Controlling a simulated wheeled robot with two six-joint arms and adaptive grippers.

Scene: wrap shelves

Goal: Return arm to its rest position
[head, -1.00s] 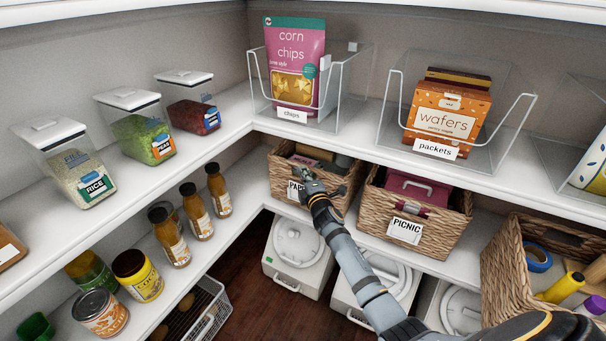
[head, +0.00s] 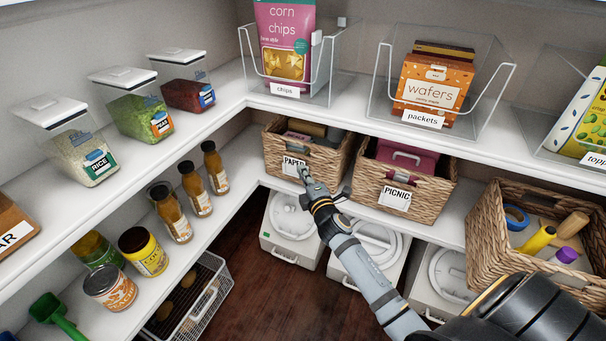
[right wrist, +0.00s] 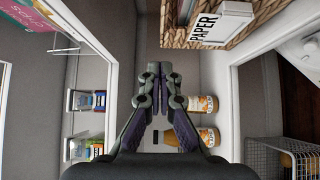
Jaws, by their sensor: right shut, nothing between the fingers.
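My right gripper (head: 306,176) is shut and empty. In the head view it overlaps the front of the wicker basket labelled PAPER (head: 325,166), beside its label. In the right wrist view my right gripper (right wrist: 160,82) has its fingers together with nothing between them. The PAPER basket (right wrist: 185,28) is at the top of that view, apart from the fingertips. My right arm reaches in from the lower right of the head view. My left gripper does not show.
The PICNIC basket (head: 428,192) stands right of the PAPER basket. A basket with tape and tools (head: 487,228) is close to my right arm. White lidded bins (head: 290,246) stand below. Bottles (head: 194,189) line the left shelf. The upper shelf edge (head: 360,130) runs above the gripper.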

